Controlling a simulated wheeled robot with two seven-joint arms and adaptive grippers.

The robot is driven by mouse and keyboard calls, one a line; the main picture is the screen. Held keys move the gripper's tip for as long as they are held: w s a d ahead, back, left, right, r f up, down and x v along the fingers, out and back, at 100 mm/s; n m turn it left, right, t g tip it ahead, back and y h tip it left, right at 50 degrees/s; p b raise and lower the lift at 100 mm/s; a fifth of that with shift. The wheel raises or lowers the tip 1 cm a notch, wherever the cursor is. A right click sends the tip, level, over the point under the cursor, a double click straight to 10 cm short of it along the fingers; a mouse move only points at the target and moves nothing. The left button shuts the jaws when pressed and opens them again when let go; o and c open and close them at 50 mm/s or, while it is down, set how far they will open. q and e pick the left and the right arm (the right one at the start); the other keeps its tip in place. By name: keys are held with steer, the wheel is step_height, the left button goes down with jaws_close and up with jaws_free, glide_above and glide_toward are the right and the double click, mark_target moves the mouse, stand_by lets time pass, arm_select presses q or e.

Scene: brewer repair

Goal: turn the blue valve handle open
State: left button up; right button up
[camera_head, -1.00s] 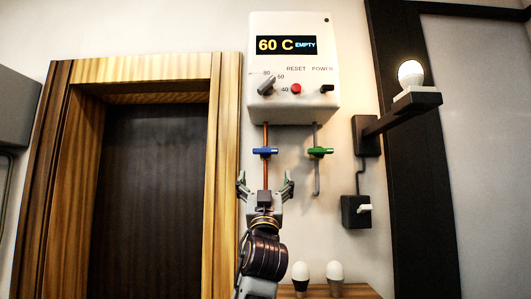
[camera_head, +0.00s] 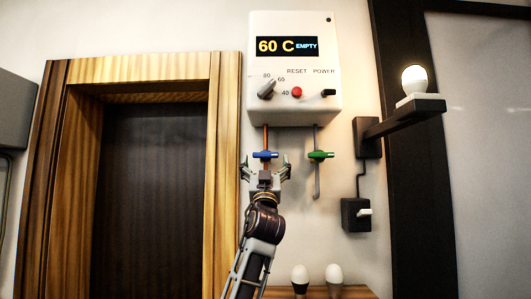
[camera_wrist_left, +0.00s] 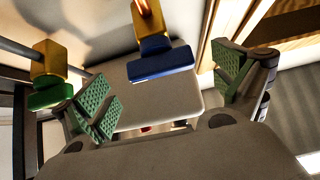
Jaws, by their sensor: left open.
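The blue valve handle (camera_head: 265,155) sits crosswise on the copper pipe (camera_head: 266,136) under the white boiler. It also shows in the left wrist view (camera_wrist_left: 160,65), between the two finger pads and beyond them. My left gripper (camera_head: 266,168) is open, just below the handle, with one finger to each side of the pipe. In the left wrist view my left gripper (camera_wrist_left: 165,88) has its green pads spread wide with nothing between them. I cannot tell whether the fingers touch the handle. My right gripper is not in view.
A green valve handle (camera_head: 320,155) is on the grey pipe to the right. The white boiler (camera_head: 293,60) above reads 60 C and EMPTY. A wall lamp (camera_head: 413,80) and a switch box (camera_head: 356,214) are further right. Bulbs (camera_head: 333,276) stand on a wooden shelf below.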

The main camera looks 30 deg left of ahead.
mark_target(265, 157)
arm_select(q)
steer(key=p+x, duration=0.1)
steer(key=x, duration=0.1)
steer(key=shift+w+a+r, duration=0.1)
steer(key=shift+w+r, duration=0.1)
steer(key=shift+r, duration=0.15)
steer(key=shift+w+a+r, duration=0.25)
steer(key=shift+w+r, duration=0.15)
steer(key=c, duration=1)
